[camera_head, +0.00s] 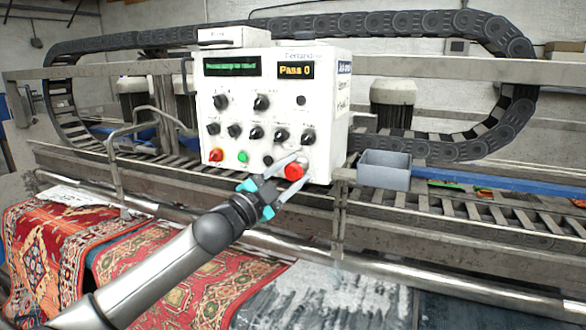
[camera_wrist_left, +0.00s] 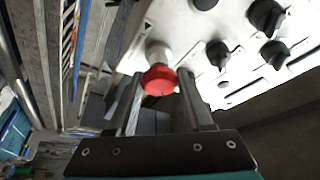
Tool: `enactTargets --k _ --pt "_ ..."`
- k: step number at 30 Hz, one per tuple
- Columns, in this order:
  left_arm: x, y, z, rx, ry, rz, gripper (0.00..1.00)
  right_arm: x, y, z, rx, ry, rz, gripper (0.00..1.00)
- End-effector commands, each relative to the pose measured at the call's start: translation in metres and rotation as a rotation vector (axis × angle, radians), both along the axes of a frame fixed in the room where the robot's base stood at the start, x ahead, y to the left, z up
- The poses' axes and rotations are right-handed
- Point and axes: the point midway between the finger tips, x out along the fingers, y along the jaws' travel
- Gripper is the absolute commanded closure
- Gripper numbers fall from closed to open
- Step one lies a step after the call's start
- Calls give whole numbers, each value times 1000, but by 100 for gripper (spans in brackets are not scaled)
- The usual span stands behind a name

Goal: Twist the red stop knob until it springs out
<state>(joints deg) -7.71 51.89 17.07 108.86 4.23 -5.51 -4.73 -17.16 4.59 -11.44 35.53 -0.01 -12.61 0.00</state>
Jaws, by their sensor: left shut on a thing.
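The red stop knob (camera_head: 294,172) is at the lower right of the white control panel (camera_head: 240,115). My left gripper (camera_head: 302,168) reaches it from the front, with one finger on each side, and is shut on the knob. In the left wrist view the red knob (camera_wrist_left: 158,80) shows between the two fingers, on a pale collar that stands off the panel. Whether the knob is in or out cannot be told for sure. My right gripper is not in view.
Several black knobs (camera_head: 256,132), a green button (camera_head: 243,157) and a small red-orange knob (camera_head: 215,155) are on the same panel. A grey open bin (camera_head: 384,170) stands close to its right. Rails and a cable chain (camera_head: 480,28) lie behind; patterned rugs (camera_head: 60,240) hang in front.

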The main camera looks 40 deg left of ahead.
Motion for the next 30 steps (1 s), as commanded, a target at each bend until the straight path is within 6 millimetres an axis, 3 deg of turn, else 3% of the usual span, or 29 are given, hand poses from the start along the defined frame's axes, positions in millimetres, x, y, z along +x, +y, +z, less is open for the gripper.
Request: enactTargets --k 13,14,21,30 --pt "0 0 -1 10 4 1 100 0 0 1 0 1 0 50" --pt "0 0 -1 10 4 1 46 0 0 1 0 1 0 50" --pt "0 0 -1 9 4 1 19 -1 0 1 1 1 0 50" --pt "-1 0 -1 8 2 0 19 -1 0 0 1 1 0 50"
